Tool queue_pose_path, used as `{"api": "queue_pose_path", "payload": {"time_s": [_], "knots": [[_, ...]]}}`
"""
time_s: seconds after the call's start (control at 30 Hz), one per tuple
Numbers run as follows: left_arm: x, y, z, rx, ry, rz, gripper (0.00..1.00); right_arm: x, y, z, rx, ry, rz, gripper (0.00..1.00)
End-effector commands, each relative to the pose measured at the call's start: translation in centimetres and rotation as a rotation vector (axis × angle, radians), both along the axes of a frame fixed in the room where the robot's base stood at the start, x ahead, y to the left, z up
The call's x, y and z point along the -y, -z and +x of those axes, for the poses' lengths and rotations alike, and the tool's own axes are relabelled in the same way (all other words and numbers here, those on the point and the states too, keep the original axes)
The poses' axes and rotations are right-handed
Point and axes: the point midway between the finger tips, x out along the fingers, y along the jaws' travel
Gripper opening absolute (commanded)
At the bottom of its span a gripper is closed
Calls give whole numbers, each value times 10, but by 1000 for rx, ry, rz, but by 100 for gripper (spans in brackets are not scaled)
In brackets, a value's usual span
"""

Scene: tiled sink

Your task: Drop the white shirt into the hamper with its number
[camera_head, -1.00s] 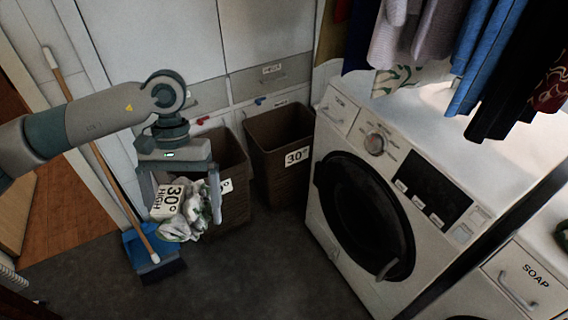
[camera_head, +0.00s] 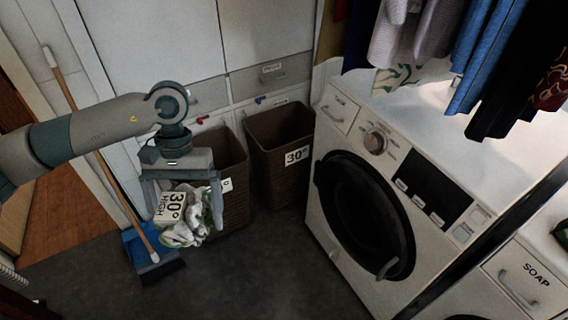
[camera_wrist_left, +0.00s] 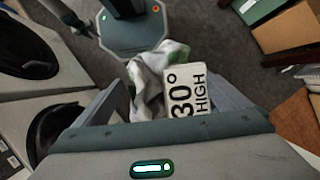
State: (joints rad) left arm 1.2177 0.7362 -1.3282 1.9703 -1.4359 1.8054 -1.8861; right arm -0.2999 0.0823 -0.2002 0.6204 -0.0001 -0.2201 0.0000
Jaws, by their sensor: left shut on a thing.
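My left gripper (camera_head: 185,210) is shut on the white shirt (camera_head: 182,236), a crumpled white cloth with green marks and a tag reading 30° HIGH. The shirt hangs between its fingers, and it also shows in the left wrist view (camera_wrist_left: 146,88) beside the tag (camera_wrist_left: 187,95). The left brown hamper (camera_head: 236,206) stands just behind and right of the gripper, partly hidden by it; its label is mostly covered, with only a 0 showing. The right brown hamper (camera_head: 278,184) has a 30° label (camera_head: 297,156); no further word is readable. My right gripper is not in view.
A white washing machine (camera_head: 325,205) stands right of the hampers. Clothes (camera_head: 425,35) hang above it. A broom (camera_head: 105,175) and blue dustpan (camera_head: 135,245) are at the left. White cabinets are behind the hampers. The dark floor (camera_head: 260,270) in front is clear.

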Motion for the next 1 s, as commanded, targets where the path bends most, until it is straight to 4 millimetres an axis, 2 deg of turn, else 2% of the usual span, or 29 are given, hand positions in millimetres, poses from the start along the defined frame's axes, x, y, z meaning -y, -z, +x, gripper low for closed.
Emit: {"api": "queue_pose_path", "payload": {"time_s": [0.03, 0.3, 0.43, 0.57, 1.0], "knots": [[0, 16, -3, -6, -1, 0, 68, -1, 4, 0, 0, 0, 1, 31], [0, 99, -23, -7, -1, -1, 68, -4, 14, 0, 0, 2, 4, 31], [0, 125, -31, -4, 0, 0, 68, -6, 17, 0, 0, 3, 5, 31], [0, 135, -34, -1, 2, 0, 68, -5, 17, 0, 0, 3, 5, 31], [0, 134, -34, 0, 2, 0, 68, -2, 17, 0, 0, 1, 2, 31]]}}
